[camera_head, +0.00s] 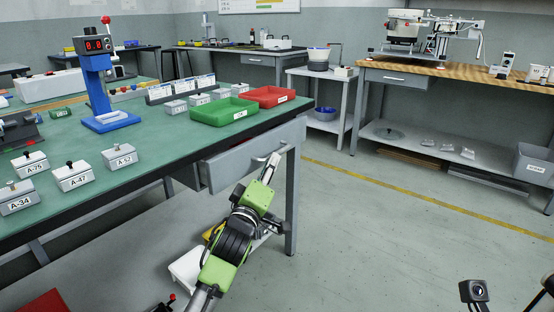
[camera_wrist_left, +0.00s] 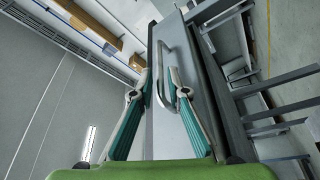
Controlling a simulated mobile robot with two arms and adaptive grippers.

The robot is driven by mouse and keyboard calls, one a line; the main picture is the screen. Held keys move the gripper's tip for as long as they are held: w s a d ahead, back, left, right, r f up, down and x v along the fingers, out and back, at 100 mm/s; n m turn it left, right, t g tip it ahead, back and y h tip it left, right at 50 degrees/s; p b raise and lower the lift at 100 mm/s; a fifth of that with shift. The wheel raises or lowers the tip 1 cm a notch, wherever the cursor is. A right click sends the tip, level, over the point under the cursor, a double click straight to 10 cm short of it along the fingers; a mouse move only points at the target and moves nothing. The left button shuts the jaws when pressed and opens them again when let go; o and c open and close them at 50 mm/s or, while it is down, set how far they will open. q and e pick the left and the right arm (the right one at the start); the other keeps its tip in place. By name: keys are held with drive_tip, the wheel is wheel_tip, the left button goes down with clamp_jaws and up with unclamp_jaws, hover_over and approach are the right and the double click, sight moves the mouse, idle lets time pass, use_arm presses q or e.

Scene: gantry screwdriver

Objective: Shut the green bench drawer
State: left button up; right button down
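The green-topped bench (camera_head: 150,150) has a grey drawer (camera_head: 245,158) under its right end. The drawer stands pulled out, its front panel facing right and toward me. My left gripper (camera_head: 274,160) is at the drawer front in the head view, its arm rising from below. In the left wrist view the drawer front (camera_wrist_left: 178,130) shows with a bent metal bar handle (camera_wrist_left: 164,62). The left gripper's teal fingers (camera_wrist_left: 160,80) are apart, with the handle bar between the tips. I cannot tell whether they touch it.
Green (camera_head: 224,111) and red (camera_head: 267,97) trays sit on the bench above the drawer. A bench leg (camera_head: 291,200) stands just right of my left gripper. A white box (camera_head: 186,268) is below. Open floor (camera_head: 380,230) lies to the right.

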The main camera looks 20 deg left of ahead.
use_arm(q)
drive_tip(key=shift+b+x, duration=0.75)
drive_tip(key=shift+x, duration=1.85)
clamp_jaws()
